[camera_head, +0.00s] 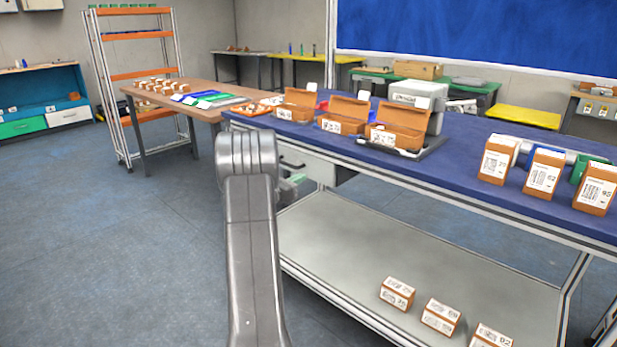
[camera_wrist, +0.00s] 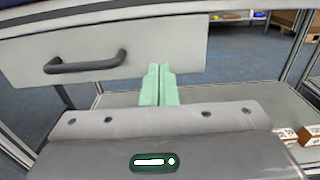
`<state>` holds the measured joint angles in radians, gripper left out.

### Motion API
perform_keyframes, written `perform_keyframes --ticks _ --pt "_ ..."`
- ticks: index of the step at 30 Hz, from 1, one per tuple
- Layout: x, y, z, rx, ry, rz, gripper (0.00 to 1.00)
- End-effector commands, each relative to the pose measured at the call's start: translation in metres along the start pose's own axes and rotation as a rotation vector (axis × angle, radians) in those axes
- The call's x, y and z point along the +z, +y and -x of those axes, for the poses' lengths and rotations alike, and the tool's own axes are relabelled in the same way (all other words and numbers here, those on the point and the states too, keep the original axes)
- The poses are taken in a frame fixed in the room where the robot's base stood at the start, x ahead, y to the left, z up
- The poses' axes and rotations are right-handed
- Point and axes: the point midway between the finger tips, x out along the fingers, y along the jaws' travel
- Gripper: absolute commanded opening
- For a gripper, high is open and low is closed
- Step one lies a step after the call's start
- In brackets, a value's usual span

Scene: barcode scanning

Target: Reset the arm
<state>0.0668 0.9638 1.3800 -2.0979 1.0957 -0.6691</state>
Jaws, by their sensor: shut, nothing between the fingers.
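My gripper shows in the wrist view (camera_wrist: 159,86) with its two pale green fingers together and nothing between them. In that view it is in front of a grey drawer (camera_wrist: 110,50) with a dark handle (camera_wrist: 85,62), under the table top. In the head view my arm reaches up from the bottom, and a bit of the green fingers (camera_head: 297,179) shows right of it, by the drawer front (camera_head: 312,166). Most of the gripper is hidden behind my arm there. I cannot tell how far the fingertips are from the drawer.
The blue-topped workbench (camera_head: 455,186) carries open orange bins (camera_head: 343,115), a white device (camera_head: 418,97) and labelled boxes (camera_head: 543,172). Its lower shelf (camera_head: 400,258) holds more labelled boxes (camera_head: 397,292). A wooden table (camera_head: 205,88) stands behind at left. The floor (camera_head: 120,240) left of my arm is clear.

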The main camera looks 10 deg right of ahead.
Motion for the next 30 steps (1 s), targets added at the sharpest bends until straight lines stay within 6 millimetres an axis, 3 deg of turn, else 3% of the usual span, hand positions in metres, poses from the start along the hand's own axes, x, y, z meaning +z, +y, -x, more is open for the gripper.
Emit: perform_keyframes --ticks 6,12,25,30 --pt "0.002 0.001 0.049 0.002 0.002 0.001 0.0" --pt "0.0 0.0 0.072 0.001 0.002 0.001 0.0" --pt "-0.001 0.0 0.076 -0.001 0.002 0.0 0.0" --pt "-0.002 -0.001 0.065 -0.003 0.001 0.0 0.0"
